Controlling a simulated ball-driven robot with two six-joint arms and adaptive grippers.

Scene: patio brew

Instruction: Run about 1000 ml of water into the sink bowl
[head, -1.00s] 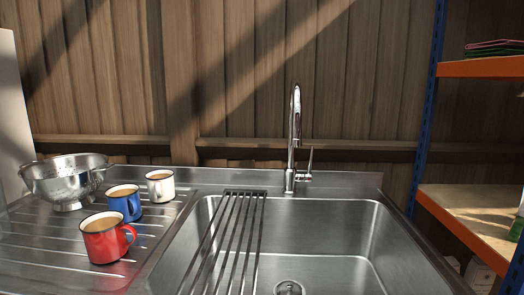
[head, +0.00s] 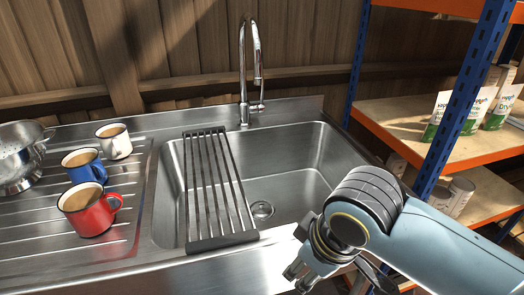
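The steel sink bowl (head: 293,186) is in the middle of the head view, with a drain (head: 262,210) in its floor. I see no water in it. The chrome tap (head: 242,75) stands upright at its back edge, with a lever (head: 262,88) on its right side. No stream shows at the spout. My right gripper (head: 297,279) is low in front of the sink's front edge, right of centre, fingers pointing down-left. It is apart from the tap and the bowl. Its fingers are small and partly hidden, so I cannot tell how far they are open. My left gripper is out of view.
A slatted rack (head: 213,185) lies across the bowl's left part. Red (head: 88,212), blue (head: 84,166) and white (head: 115,142) mugs of brown drink stand on the drainer, beside a colander (head: 20,155). Shelving with a blue post (head: 463,100) and pouches (head: 480,110) stands at right.

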